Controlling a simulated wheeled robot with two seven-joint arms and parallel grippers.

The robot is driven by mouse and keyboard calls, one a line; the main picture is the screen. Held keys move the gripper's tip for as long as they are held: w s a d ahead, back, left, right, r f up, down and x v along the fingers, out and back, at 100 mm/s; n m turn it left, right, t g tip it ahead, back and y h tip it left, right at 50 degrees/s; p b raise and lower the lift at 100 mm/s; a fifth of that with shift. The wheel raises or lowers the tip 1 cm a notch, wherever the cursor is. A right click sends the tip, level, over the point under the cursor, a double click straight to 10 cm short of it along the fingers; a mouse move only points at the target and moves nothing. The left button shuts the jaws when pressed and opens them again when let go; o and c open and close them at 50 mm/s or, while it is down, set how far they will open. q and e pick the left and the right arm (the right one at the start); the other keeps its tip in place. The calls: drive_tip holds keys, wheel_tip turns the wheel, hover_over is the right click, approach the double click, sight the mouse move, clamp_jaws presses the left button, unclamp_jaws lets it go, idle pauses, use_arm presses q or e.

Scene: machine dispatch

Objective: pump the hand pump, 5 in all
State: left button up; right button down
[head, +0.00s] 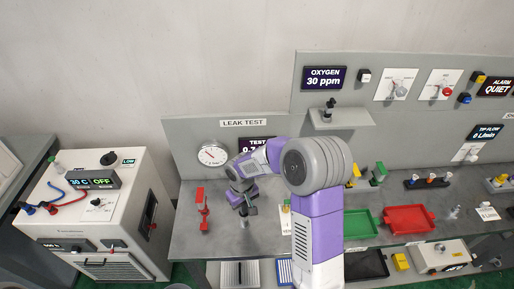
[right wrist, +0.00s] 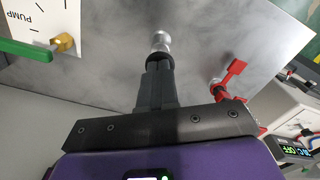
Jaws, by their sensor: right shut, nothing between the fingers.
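My right gripper (head: 244,206) is low over the left part of the grey bench, in front of the round dial gauge (head: 213,155). In the right wrist view its dark fingers (right wrist: 158,68) are shut together with nothing between them. A silver rounded knob on a dark collar (right wrist: 160,42), which looks like part of the hand pump, shows just past the fingertips. I cannot tell whether they touch; the fingers hide its lower part. A card printed PUMP (right wrist: 38,22) lies at the upper left of that view. My left gripper is not in view.
A red-handled fitting (head: 204,212) stands left of the gripper. A green lever with a brass knob (right wrist: 63,43) sits by the card. Green (head: 359,224) and red (head: 408,219) trays lie to the right. My arm hides the middle of the bench.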

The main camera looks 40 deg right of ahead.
drive_tip(key=shift+f+b, duration=1.25)
drive_tip(key=shift+f, duration=0.35)
drive_tip(key=shift+r, duration=0.25)
drive_tip(key=shift+r+p, duration=1.75)
drive_tip(key=shift+r, duration=0.4)
drive_tip(key=shift+r, duration=0.1)
wheel_tip(320, 180, up, 6)
drive_tip(key=p, duration=0.4)
